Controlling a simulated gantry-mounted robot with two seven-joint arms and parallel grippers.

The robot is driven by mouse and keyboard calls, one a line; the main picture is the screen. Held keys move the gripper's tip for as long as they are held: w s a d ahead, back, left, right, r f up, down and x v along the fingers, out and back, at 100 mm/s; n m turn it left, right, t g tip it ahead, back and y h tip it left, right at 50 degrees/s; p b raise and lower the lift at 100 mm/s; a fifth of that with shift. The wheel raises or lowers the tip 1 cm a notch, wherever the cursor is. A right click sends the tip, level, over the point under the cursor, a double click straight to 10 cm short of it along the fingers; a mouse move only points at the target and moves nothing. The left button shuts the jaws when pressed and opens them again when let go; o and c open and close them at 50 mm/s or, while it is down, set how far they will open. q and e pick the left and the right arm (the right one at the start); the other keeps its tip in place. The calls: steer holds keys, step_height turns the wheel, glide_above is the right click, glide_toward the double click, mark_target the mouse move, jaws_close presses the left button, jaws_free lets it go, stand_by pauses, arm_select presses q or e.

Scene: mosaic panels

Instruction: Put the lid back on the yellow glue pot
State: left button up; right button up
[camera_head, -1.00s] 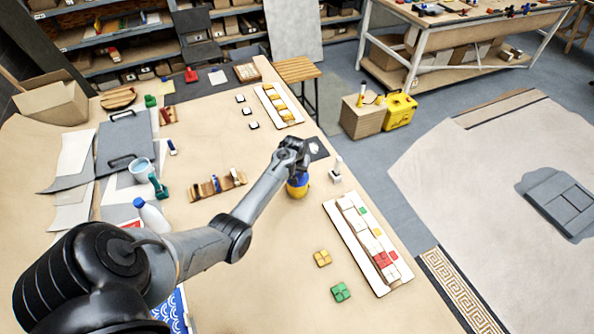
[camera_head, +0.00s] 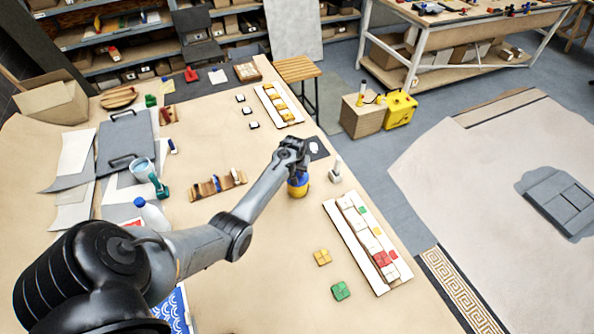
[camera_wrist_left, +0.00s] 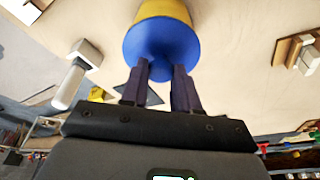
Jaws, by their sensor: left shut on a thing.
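The yellow glue pot (camera_head: 298,191) stands on the table near the middle of the head view, and its yellow body also shows at the top of the left wrist view (camera_wrist_left: 165,9). The blue lid (camera_wrist_left: 160,45) is on top of the pot, apparently touching it. My left gripper (camera_wrist_left: 160,70) is shut on the blue lid; in the head view the gripper (camera_head: 297,172) is right above the pot and hides most of the lid. I cannot tell whether the lid is fully seated. My right gripper does not show.
A white-headed tool (camera_head: 336,170) stands just right of the pot. A white tray of coloured tiles (camera_head: 334,213) lies in front to the right, with yellow (camera_head: 322,257) and green tiles (camera_head: 341,291) beside it. A wooden rack (camera_head: 218,185) lies to the left.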

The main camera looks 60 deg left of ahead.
arm_select(q)
steer(key=o, duration=1.1)
steer(key=shift+o, duration=0.3)
steer(key=o, duration=0.4)
steer(key=shift+r, duration=0.2)
steer(key=shift+r+p, duration=0.9)
steer(key=shift+p, duration=0.25)
steer(key=shift+r+p, duration=2.45)
steer(key=shift+p, duration=0.2)
